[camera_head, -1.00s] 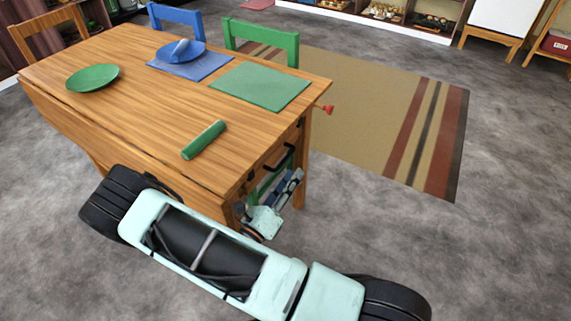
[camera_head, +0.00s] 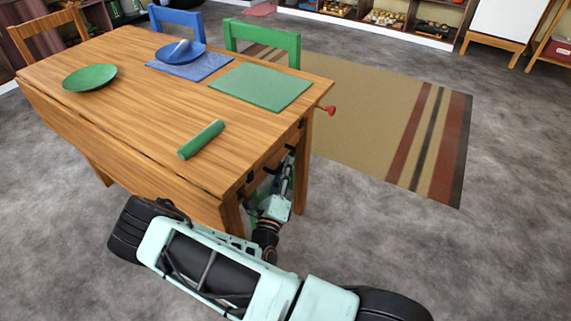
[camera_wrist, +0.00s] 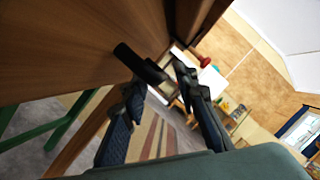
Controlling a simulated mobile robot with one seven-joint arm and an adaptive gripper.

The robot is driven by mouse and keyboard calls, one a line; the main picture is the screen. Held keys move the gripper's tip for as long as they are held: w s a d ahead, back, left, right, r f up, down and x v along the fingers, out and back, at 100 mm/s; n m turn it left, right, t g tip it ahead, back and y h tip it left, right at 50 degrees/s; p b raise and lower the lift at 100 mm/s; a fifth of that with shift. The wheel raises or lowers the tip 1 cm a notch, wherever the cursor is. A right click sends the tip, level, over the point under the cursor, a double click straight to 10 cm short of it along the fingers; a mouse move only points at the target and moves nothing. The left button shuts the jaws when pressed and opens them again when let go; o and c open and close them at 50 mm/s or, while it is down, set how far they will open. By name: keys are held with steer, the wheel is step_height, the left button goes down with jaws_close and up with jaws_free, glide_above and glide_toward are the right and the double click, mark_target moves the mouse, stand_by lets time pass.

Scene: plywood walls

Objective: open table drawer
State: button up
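The wooden table (camera_head: 130,80) fills the left of the head view, its drawer end facing right. The drawer front (camera_head: 272,158) lies under the tabletop edge, looks flush, and is partly hidden by my arm. In the wrist view, a black bar handle (camera_wrist: 140,63) sticks out from the wooden front (camera_wrist: 70,45). My gripper (camera_wrist: 158,78) has its two dark fingers apart, with the handle's near end at or between the tips. Contact with the handle cannot be told. In the head view my gripper (camera_head: 287,178) is low beside the drawer end, partly hidden.
A green roller (camera_head: 201,139), a green plate (camera_head: 90,77), mats and a blue bowl (camera_head: 180,56) are on the tabletop. A red knob (camera_head: 328,109) juts from the far corner. A striped rug (camera_head: 370,120) and open floor lie to the right.

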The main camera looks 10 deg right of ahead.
steer(key=shift+x, duration=1.1)
jaws_close()
